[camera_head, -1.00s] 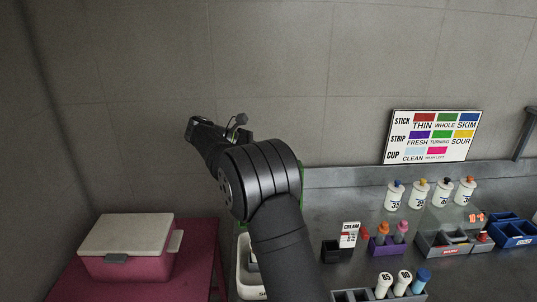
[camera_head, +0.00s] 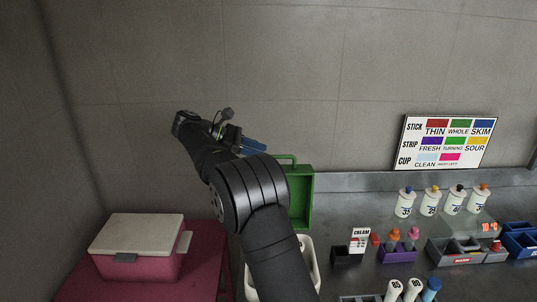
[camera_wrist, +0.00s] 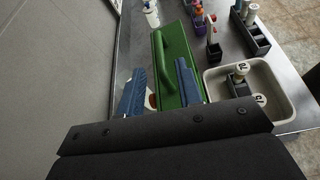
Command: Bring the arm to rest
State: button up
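My arm stretches up from the bottom middle in the head view, bent at its elbow. My gripper (camera_head: 256,147) has blue fingers and hangs in the air in front of the wall, up and left of a green case. In the wrist view my gripper (camera_wrist: 160,68) has its two blue fingers apart, with nothing seen held between them. The green case (camera_head: 303,196) stands on the counter, partly hidden by my arm. Its green handle (camera_wrist: 163,62) shows between and beyond the fingers in the wrist view.
A pink cooler with a white lid (camera_head: 138,244) stands at left. A white bin (camera_wrist: 270,82) sits beside the green case. The counter at right holds several bottles, a purple rack (camera_head: 397,253), blue bins (camera_head: 520,243) and a colour sign (camera_head: 447,142).

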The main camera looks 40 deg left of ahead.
aim_at(294, 163)
jog(key=shift+s+a+r, duration=0.1)
jog(key=shift+s+a, duration=0.05)
jog(key=shift+s, duration=0.05)
jog(key=x, duration=0.7)
jog(key=shift+w+d, duration=0.15)
jog(key=shift+d, duration=0.2)
jog(key=shift+s+d, duration=0.3)
jog(key=shift+s, duration=0.15)
jog(key=shift+w+a, duration=0.1)
